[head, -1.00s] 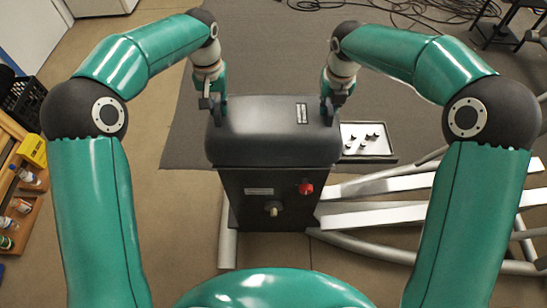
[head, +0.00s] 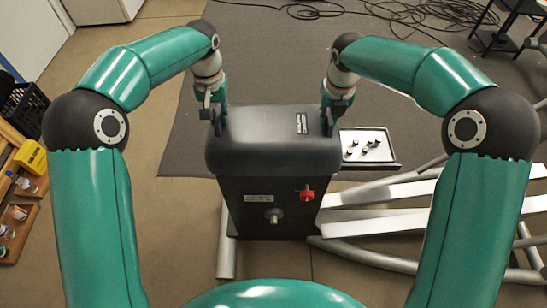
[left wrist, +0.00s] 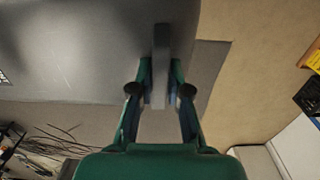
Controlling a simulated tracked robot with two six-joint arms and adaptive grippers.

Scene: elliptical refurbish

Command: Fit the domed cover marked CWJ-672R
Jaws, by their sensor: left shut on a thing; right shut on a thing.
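The black domed cover (head: 262,140) is at the middle of the head view, on top of the black machine housing (head: 245,210). A small white label is on its top, too small to read. My left gripper (head: 219,118) is shut on the cover's left far edge. In the left wrist view its fingers (left wrist: 160,92) close on a grey upright tab beside the cover's dark surface (left wrist: 80,50). My right gripper (head: 331,118) is shut on the cover's right far edge. Whether the cover is fully seated on the housing cannot be told.
A red knob (head: 306,194) and a brass-coloured shaft (head: 273,215) stick out of the housing's near face. A tray (head: 388,147) with several small dark parts lies to the right. Silver frame rails (head: 380,222) run right. Cables (head: 390,12) lie at the back.

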